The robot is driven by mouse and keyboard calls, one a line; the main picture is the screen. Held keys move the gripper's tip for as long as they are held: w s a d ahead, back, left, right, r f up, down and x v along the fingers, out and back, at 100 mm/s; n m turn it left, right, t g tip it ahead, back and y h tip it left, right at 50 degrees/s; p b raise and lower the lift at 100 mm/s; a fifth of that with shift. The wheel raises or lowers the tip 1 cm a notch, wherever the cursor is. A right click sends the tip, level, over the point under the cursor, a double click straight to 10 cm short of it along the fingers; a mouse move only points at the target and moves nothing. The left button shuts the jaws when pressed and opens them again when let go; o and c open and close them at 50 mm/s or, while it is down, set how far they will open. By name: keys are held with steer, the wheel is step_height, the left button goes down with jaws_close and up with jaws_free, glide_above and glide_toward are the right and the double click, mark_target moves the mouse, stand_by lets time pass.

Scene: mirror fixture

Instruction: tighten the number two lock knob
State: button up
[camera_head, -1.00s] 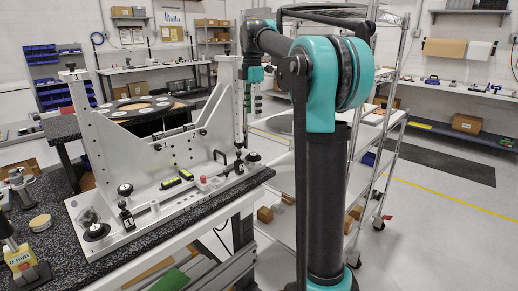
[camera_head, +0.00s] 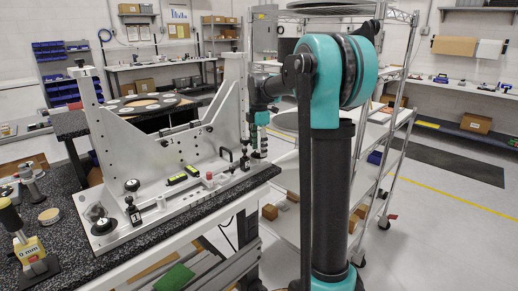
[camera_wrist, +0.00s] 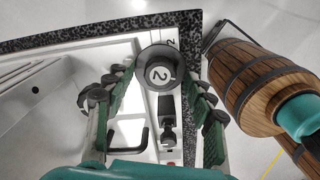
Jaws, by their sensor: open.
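My gripper (camera_wrist: 160,98) is open, one dark green ribbed finger on each side. In the head view my gripper (camera_head: 260,148) points down at the back right end of the silver mirror fixture (camera_head: 150,152), and its fingers mostly hide the knob there. The fixture's tall plate stands upright on its base.
A black toggle clamp (camera_wrist: 168,135) and a black handle (camera_wrist: 130,140) are close to the knob. The fixture's right post (camera_head: 233,100) rises beside my gripper. The granite table edge (camera_head: 262,176) is near. A wire shelf rack (camera_head: 395,150) stands right.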

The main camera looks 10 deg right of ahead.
steer(key=shift+f, duration=0.25)
steer(key=c, duration=1.2)
steer(key=shift+o, duration=0.2)
